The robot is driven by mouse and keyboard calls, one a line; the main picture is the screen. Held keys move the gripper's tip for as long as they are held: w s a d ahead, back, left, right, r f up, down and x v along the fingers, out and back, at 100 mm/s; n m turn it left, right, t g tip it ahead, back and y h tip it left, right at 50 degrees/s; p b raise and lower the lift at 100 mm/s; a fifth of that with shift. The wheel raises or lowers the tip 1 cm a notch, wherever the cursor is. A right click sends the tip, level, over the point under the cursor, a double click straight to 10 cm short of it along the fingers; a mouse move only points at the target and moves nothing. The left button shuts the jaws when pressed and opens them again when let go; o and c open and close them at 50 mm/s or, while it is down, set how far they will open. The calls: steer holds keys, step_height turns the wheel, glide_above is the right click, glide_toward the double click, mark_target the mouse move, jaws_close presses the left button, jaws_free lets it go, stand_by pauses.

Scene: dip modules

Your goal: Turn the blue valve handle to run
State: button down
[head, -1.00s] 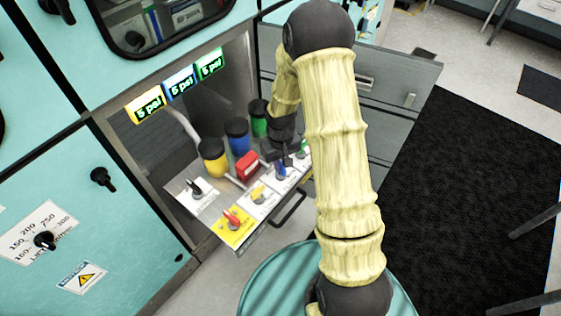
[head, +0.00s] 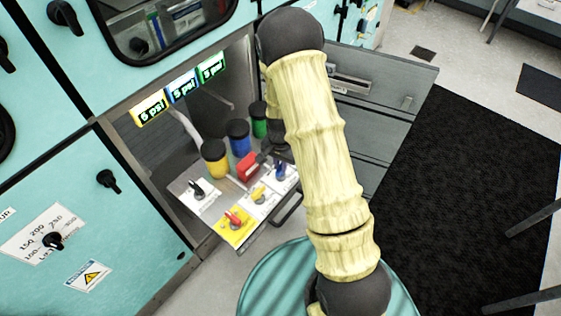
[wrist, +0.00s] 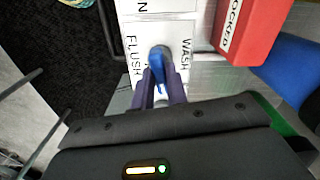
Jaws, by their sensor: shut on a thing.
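The blue valve handle (wrist: 156,60) sits on a white label plate (wrist: 143,34) in the wrist view. "FLUSH" is printed left of it, "WASH" right of it, and the end of a word, "N", at the top. The handle's free end points down in that view, toward my gripper. My gripper's two dark fingers (wrist: 159,92) are closed around that end. In the head view the blue handle (head: 280,171) is at the right of the pulled-out valve panel. There my gripper is mostly hidden behind my arm.
A red lock box (wrist: 246,28) stands close beside the handle. Yellow (head: 215,160), blue (head: 238,140) and green (head: 258,122) capped cylinders stand behind the panel.

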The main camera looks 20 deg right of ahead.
steer(key=shift+w+r+m+p, duration=0.1)
steer(key=shift+m+p, duration=0.25)
steer(key=shift+m, duration=0.75)
steer(key=c, duration=1.4)
jaws_free()
step_height(320, 180, up, 17)
steer(key=shift+r+p, duration=0.15)
steer(key=shift+p, duration=0.3)
